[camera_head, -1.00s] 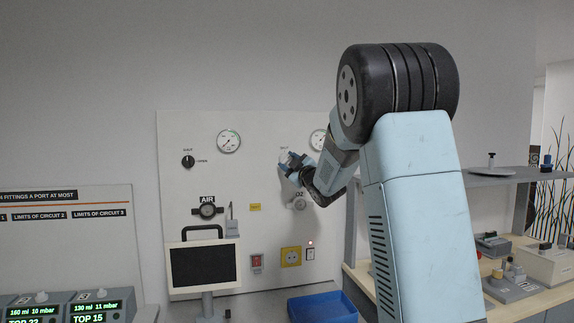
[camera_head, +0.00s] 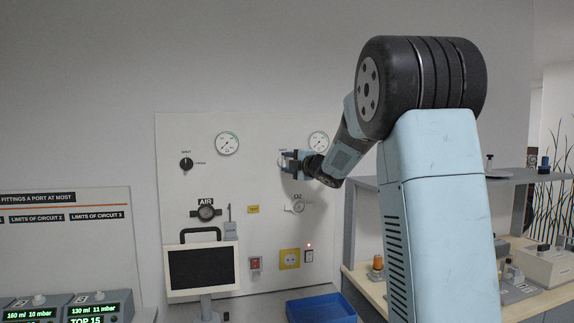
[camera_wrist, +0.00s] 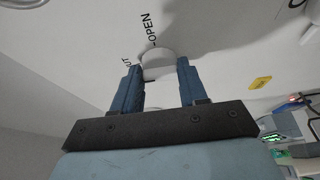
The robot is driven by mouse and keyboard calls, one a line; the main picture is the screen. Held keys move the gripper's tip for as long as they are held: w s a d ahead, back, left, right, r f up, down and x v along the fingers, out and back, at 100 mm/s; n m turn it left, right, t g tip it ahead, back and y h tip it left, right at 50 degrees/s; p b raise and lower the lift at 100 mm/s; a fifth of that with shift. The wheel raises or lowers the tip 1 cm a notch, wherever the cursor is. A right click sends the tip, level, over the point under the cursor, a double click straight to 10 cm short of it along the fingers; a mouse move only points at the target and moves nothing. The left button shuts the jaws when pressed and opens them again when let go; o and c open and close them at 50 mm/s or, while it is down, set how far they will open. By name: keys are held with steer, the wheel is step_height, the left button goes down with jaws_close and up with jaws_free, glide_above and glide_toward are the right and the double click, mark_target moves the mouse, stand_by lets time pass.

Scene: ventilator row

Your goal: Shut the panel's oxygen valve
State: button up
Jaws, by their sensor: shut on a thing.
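The oxygen valve is a pale round knob (camera_wrist: 158,62) on the white wall panel (camera_head: 262,135), above the O2 outlet (camera_head: 298,206). In the wrist view it sits between the two blue fingers of my gripper (camera_wrist: 158,72), which is shut on it. An OPEN label shows beyond the knob, and part of the SHUT label shows beside the left finger. I cannot make out a pointer on the knob. In the head view my gripper (camera_head: 286,161) is at the panel and hides most of the knob.
A black air knob (camera_head: 186,164) and a gauge (camera_head: 227,143) are on the panel's left. Another gauge (camera_head: 318,140) is close to my wrist. A monitor (camera_head: 202,268) and a blue bin (camera_head: 321,307) stand below. A shelf (camera_head: 505,177) is at right.

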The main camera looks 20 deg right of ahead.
steer(key=shift+a+f, duration=0.2)
steer(key=shift+f, duration=0.1)
steer(key=o, duration=1)
steer(key=shift+r, duration=0.1)
steer(key=shift+o, duration=0.3)
steer(key=shift+d, duration=0.1)
steer(key=shift+r, duration=0.1)
steer(key=shift+s, duration=0.1)
steer(key=v, duration=1.3)
steer(key=shift+s, duration=0.25)
steer(key=shift+d+r+h, duration=0.15)
steer(key=shift+h, duration=0.15)
